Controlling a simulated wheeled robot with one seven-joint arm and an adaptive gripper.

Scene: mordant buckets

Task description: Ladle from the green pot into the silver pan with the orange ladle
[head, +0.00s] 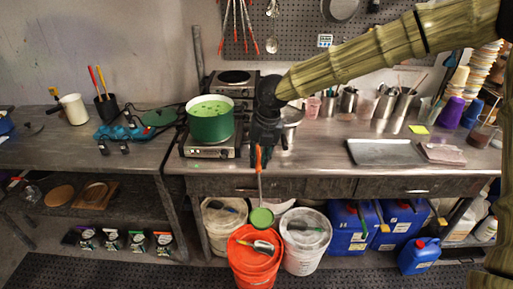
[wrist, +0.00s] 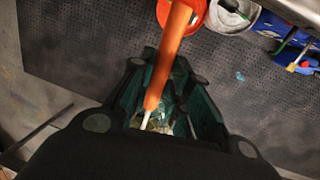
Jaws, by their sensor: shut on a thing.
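The green pot (head: 211,125) stands on a hot plate at the table's front edge, full of pale green liquid with darker bits. My gripper (head: 262,145) is right of it, in front of the table, pointing down. It is shut on the orange handle of the ladle (head: 259,158); the handle also runs up between the fingers (wrist: 165,110) in the wrist view (wrist: 170,50). The ladle hangs down past the table edge, and its round bowl shows green, above the orange bucket.
An orange bucket (head: 256,265) and a white bucket (head: 305,255) stand on the floor below, with blue canisters (head: 352,230) to the right. A grey tray (head: 384,151) lies on the table's right. Metal cups (head: 384,110) stand along the back.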

